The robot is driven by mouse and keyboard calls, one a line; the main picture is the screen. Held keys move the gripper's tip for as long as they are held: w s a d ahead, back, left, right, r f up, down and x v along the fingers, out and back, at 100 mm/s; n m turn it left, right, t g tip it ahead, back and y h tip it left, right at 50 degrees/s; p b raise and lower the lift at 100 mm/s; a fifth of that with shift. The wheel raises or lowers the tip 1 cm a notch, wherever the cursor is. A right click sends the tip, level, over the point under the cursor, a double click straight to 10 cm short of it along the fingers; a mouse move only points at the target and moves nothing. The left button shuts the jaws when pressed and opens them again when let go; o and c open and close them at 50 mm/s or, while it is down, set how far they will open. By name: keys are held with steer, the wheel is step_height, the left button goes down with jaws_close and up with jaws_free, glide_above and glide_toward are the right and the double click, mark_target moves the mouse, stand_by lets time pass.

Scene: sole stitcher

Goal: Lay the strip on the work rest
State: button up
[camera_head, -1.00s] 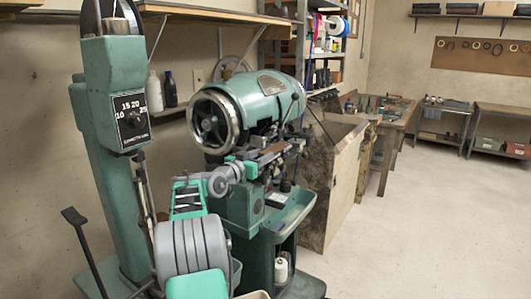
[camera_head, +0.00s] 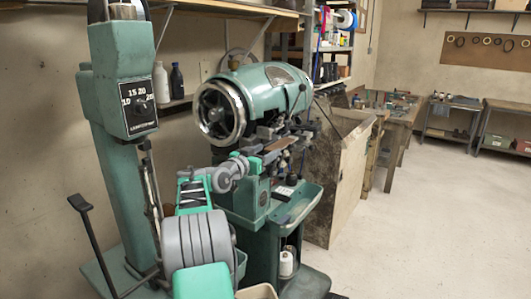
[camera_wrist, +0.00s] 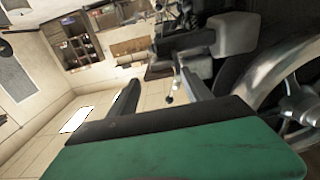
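The green sole stitcher (camera_head: 262,92), with a large handwheel, stands in the middle of the head view. A narrow brown strip (camera_head: 281,145) shows at its front, at the height of its working parts. The work rest is not clearly distinguishable there, and I cannot tell what the strip touches. My gripper (camera_head: 254,163) is just left of and below the strip, beside the machine's front. In the wrist view my gripper (camera_wrist: 158,84) has its two dark fingers apart, with no strip visible between them. The handwheel shows at the right edge there (camera_wrist: 293,105).
A green tray (camera_head: 310,192) juts out below the stitcher's working parts. A shelf (camera_head: 215,5) hangs behind. The floor (camera_head: 440,235) at right is clear.

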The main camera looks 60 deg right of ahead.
steer(key=shift+a+f, duration=0.1)
stand_by(0.3)
steer(key=shift+w+a+b, duration=0.15)
steer(key=shift+a+b, duration=0.65)
steer(key=shift+b, duration=0.2)
steer(key=shift+w+a+b, duration=0.15)
steer(key=shift+a+b, duration=0.65)
steer(key=shift+a, duration=0.25)
steer(key=shift+o, duration=0.2)
steer(key=o, duration=0.5)
steer(key=w+a+b, duration=0.1)
steer(key=a+b, duration=0.1)
steer(key=a, duration=0.5)
steer(key=shift+a, duration=0.35)
steer(key=shift+w, duration=0.1)
